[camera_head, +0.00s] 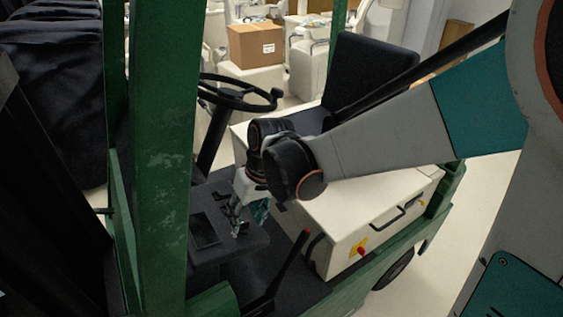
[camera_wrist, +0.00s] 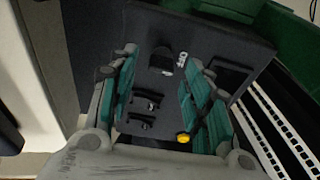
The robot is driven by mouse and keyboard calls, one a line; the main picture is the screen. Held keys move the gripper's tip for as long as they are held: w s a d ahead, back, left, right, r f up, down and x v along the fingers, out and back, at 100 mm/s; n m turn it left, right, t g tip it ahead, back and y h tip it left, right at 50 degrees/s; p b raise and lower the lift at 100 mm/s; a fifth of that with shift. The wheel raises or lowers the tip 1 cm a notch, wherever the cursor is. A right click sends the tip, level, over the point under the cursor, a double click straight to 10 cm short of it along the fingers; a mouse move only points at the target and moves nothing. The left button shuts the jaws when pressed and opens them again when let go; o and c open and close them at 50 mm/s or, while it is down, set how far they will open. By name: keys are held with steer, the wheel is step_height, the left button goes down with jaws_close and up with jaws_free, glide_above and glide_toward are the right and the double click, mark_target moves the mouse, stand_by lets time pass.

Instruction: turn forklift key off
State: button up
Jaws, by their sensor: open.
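The forklift's dark control panel (camera_head: 219,222) lies in front of the steering wheel (camera_head: 240,92). In the wrist view the panel (camera_wrist: 215,30) shows a black knob-like part (camera_wrist: 161,60), which looks like the key switch, with a small white label (camera_wrist: 181,60) on its right. Whether the key is on or off cannot be told. My gripper (camera_head: 237,222) reaches down to the panel. In the wrist view my gripper (camera_wrist: 160,62) is open, with its teal fingers on either side of the black part and no visible contact. The key is too small to make out in the head view.
Two small black levers or switches (camera_wrist: 146,99) and a yellow button (camera_wrist: 183,137) sit on the panel nearer my palm. A green post (camera_head: 160,150) stands left of the panel. A red-tipped lever (camera_head: 290,265) and the white seat base (camera_head: 350,220) are to the right.

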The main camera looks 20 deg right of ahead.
steer(key=v, duration=1)
steer(key=shift+s, duration=0.2)
steer(key=s+d+f+m+t+h+b, duration=0.1)
steer(key=s+d+f+t+b, duration=0.1)
steer(key=s+d+f+b, duration=0.3)
steer(key=s+d+f+m+t+h+b, duration=0.2)
steer(key=s+d+f+b, duration=0.4)
steer(key=f+b, duration=0.6)
steer(key=shift+f+t+b, duration=0.2)
steer(key=shift+t+b, duration=0.25)
steer(key=shift+t, duration=0.35)
steer(key=shift+d, duration=0.1)
